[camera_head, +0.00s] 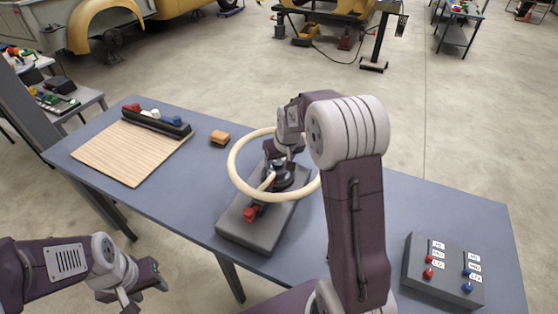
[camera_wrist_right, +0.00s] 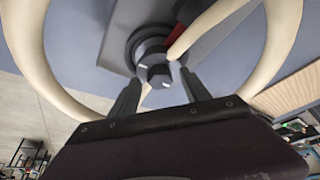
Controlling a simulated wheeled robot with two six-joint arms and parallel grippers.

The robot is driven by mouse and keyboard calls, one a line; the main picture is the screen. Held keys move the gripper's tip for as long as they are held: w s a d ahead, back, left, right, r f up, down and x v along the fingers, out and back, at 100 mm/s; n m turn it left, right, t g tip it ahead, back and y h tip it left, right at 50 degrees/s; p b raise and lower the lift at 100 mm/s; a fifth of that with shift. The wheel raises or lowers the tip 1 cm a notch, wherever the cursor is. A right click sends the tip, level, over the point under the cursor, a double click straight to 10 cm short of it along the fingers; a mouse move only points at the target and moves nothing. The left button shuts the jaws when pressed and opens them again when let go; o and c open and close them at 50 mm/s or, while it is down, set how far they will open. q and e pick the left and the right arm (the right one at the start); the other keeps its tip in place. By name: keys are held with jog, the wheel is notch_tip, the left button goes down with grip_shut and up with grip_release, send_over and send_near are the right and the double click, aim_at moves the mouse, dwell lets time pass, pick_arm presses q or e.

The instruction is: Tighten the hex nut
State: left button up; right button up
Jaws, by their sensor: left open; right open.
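The hex nut (camera_wrist_right: 158,76) is dark and sits on a round hub at the centre of a cream ring (camera_head: 236,168). The hub stands on a grey base block (camera_head: 252,232) on the table; a red part (camera_head: 250,214) shows at the block's near end. My right gripper (camera_head: 284,160) is over the hub, pointing down, and partly hides the nut in the head view. In the right wrist view its fingers are open, one on each side of the nut; I cannot tell whether they touch it. My left gripper (camera_head: 142,290) is open and empty, off the table's front left edge.
The blue-grey table (camera_head: 350,228) holds a wooden board (camera_head: 122,152) and a dark tray (camera_head: 155,122) at the left. A small orange-brown block (camera_head: 220,137) lies left of the ring. A grey box with red and blue knobs (camera_head: 418,262) stands at the right.

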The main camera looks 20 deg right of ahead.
jog(key=shift+w, duration=0.15)
jog(key=c, duration=0.5)
grip_shut()
jog(key=shift+m, duration=0.4)
jog(key=shift+h, duration=0.3)
jog(key=shift+w+a+m+h, duration=0.1)
jog(key=shift+m+h, duration=0.2)
jog(key=shift+m, duration=0.7)
jog(key=m+b, duration=0.1)
jog(key=m+h, duration=0.1)
jog(key=m, duration=0.1)
jog(key=shift+w+a+f+m+g+b, duration=0.1)
jog(key=shift+f+m+g+b, duration=0.05)
jog(key=shift+m+g+b, duration=0.2)
jog(key=shift+m, duration=0.25)
jog(key=shift+r, duration=0.2)
